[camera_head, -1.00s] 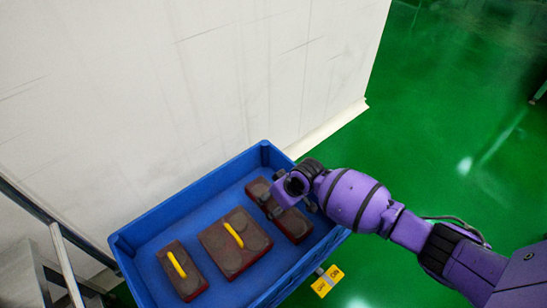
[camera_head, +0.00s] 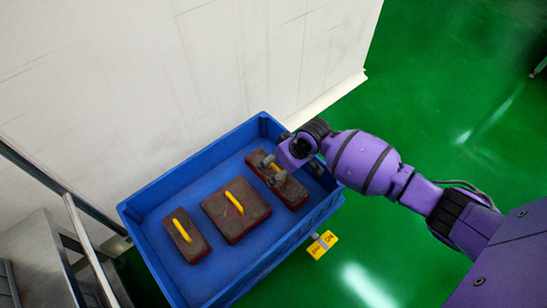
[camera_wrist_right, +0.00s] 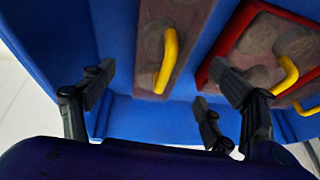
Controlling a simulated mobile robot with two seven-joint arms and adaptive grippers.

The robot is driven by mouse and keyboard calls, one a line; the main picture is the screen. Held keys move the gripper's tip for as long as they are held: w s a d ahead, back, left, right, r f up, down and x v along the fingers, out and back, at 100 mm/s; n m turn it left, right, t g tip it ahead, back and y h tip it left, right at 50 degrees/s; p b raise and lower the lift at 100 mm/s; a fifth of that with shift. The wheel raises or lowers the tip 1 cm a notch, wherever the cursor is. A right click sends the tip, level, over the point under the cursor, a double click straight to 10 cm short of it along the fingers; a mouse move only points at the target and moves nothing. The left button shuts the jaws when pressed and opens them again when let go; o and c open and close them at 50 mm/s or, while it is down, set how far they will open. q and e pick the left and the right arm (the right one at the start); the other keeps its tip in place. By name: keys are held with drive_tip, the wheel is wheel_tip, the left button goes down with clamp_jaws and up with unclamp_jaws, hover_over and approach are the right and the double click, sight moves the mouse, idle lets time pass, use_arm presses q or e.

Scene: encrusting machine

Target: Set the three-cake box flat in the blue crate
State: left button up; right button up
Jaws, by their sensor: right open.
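The blue crate (camera_head: 152,242) stands at the lower middle of the head view. A narrow brown box (camera_head: 293,193), which seems to be the three-cake box, lies flat on its floor at the right end. Its yellow handle (camera_head: 275,168) shows near my right gripper (camera_head: 272,171). In the right wrist view, my open right gripper (camera_wrist_right: 163,72) has its fingers spread either side of a narrow box (camera_wrist_right: 153,60) with a yellow handle (camera_wrist_right: 167,62). Whether the fingers touch the handle cannot be told. The cakes are partly hidden. My left gripper is not in view.
A wide brown box (camera_head: 235,213) and another narrow brown box (camera_head: 186,236), each with a yellow handle, also lie in the crate. A white wall (camera_head: 170,80) stands behind it. A metal frame (camera_head: 50,187) is at left. Green floor (camera_head: 430,90) is clear at right.

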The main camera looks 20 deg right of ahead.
sight(286, 178)
drive_tip(key=p+v, duration=0.1)
drive_tip(key=v, duration=0.4)
drive_tip(key=shift+p, duration=0.4)
drive_tip(key=shift+s+d+r, duration=0.1)
drive_tip(key=shift+s+r, duration=0.15)
drive_tip(key=shift+r, duration=0.15)
drive_tip(key=shift+w, duration=0.1)
